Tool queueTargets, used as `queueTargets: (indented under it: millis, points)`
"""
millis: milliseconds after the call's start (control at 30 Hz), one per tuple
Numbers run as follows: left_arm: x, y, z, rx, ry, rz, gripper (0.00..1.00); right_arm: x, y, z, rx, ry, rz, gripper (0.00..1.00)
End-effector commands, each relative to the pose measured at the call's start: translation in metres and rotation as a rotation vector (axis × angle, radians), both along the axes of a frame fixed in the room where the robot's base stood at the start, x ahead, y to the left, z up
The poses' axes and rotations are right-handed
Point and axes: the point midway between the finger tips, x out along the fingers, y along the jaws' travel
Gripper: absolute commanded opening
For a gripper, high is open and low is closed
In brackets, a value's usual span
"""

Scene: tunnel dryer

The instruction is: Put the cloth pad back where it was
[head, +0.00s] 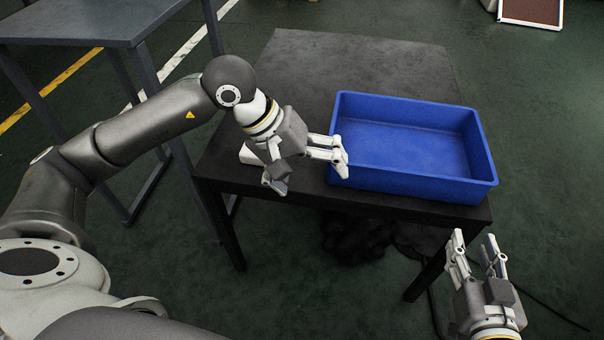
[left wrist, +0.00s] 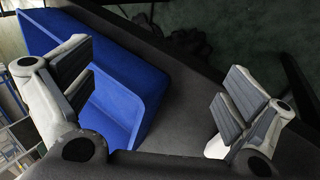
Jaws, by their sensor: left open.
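No cloth pad can be made out for certain. A small white patch (head: 248,155) shows on the dark table (head: 400,65), partly behind my left gripper; I cannot tell if it is the pad or part of the gripper. My left gripper (head: 308,172) is open above the table's near side, with one finger beside the blue tray's near left corner. In the left wrist view its fingers (left wrist: 155,95) are wide apart with nothing held between them. The blue tray (head: 415,180) looks empty. My right gripper (head: 475,252) is open and empty, off the table's near right corner.
A taller grey table (head: 80,22) stands at the left. A dark rumpled heap (head: 358,240) lies on the floor under the near table edge, with a cable (head: 545,310) to its right. The table behind the tray is clear.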

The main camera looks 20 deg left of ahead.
Motion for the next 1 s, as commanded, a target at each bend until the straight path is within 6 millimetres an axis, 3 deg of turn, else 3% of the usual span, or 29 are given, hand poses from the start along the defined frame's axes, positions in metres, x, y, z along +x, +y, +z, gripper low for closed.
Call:
queueTargets:
  millis: [33,100,200,300,400,500,633,667,767,833,1000]
  points:
    - [-0.021,-0.043,0.001,-0.184,0.106,0.015,1.00,0.000,0.000,0.000,0.000,0.000,0.000,0.40]
    - [-0.047,-0.092,0.017,-0.433,0.275,0.063,1.00,0.000,0.000,0.000,0.000,-0.001,0.000,0.40]
    - [-0.076,-0.141,0.058,-0.769,0.569,0.156,1.00,0.000,0.000,0.000,0.000,-0.001,0.000,0.40]
    - [-0.088,-0.164,0.106,-1.076,0.915,0.268,1.00,0.000,0.000,0.000,0.000,-0.001,-0.001,0.40]
    - [-0.082,-0.163,0.150,-1.350,1.308,0.388,1.00,0.000,0.000,0.000,0.000,-0.001,-0.001,0.40]
    - [-0.059,-0.143,0.177,-1.588,1.739,0.510,1.00,0.000,0.000,0.000,0.000,-0.002,-0.001,0.40]
    - [-0.019,-0.099,0.174,-1.840,2.350,0.652,1.00,0.000,0.000,0.000,0.000,-0.002,0.000,0.40]
    - [-0.010,-0.089,0.166,1.815,-2.401,-0.653,1.00,0.000,0.000,0.000,0.000,-0.002,0.000,0.40]
    - [0.014,-0.054,0.124,1.408,-2.107,-0.517,1.00,0.000,0.000,0.000,0.000,-0.002,0.000,0.40]
    - [0.021,-0.036,0.085,1.160,-1.894,-0.419,1.00,0.000,0.000,0.001,0.000,-0.002,0.000,0.40]
    - [0.010,-0.015,-0.002,0.733,-1.470,-0.220,1.00,0.000,0.000,0.001,0.001,-0.003,0.000,0.40]
